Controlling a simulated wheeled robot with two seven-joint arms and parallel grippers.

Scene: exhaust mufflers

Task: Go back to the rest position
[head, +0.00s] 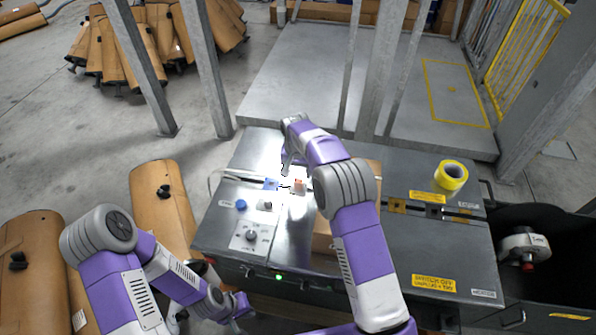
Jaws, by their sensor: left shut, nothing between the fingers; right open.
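My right arm reaches up over the middle of the metal-topped bench (400,245), and its wrist bends down at the far end. My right gripper (286,171) is open above the bench top, close to a small blue part (271,184) and a small orange part (299,185). Contact with either cannot be told. My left arm is folded low at the lower left. My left gripper (240,306) is shut and empty in front of the bench's left front corner, partly dark and hard to make out.
A brown box (323,237) is partly hidden behind my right arm. Brown mufflers (162,205) lie at left. Grey posts (205,65) stand beyond the bench. A black bin (545,270) is at right.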

